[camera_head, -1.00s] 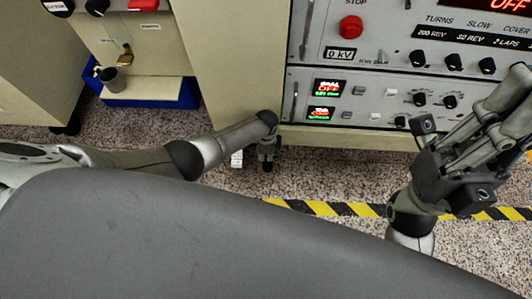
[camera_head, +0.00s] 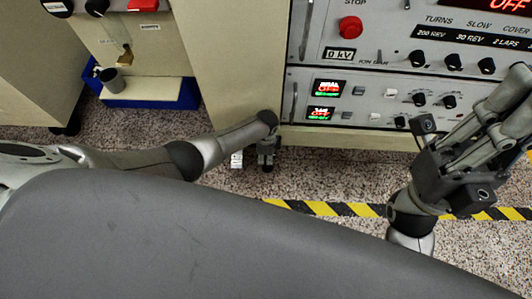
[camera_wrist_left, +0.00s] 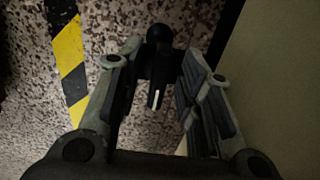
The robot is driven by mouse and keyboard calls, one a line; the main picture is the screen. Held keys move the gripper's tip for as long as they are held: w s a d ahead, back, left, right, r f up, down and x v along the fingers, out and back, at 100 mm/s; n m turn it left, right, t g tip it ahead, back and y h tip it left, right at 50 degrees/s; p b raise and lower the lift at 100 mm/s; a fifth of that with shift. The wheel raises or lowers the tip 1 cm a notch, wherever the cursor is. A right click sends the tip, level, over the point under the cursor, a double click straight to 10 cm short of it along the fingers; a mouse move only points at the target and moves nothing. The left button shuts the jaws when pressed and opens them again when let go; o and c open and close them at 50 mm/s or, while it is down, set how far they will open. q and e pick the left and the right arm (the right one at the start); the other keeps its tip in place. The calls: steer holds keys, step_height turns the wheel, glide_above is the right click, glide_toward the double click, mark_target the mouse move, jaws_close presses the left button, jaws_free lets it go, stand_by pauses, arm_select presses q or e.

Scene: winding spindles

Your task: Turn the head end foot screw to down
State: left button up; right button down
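A dark foot (camera_head: 267,160) shows beneath the cabinet's lower edge in the head view, partly hidden by my left arm's end. My left gripper (camera_wrist_left: 161,52) points down beside the cabinet, and its two fingers stand apart. Between the fingertips in the left wrist view is a dark foot screw (camera_wrist_left: 157,82) with a white mark. I cannot tell whether the pads touch it. Its lower end and setting are unclear. My right gripper (camera_head: 522,95) is at the right of the head view, apart from the cabinet, with open fingers and nothing seen between them.
The cabinet's control panel (camera_head: 375,100) has knobs, displays and a red stop button (camera_head: 350,27). A blue tray (camera_head: 150,98) holding a grey cup (camera_head: 110,80) lies at the left. Yellow-black tape (camera_head: 320,208) crosses the speckled floor. My grey base fills the foreground.

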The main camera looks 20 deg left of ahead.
arm_select(q)
steer(key=shift+r, duration=0.15)
step_height(320, 180, up, 12)
stand_by(0.7)
stand_by(0.5)
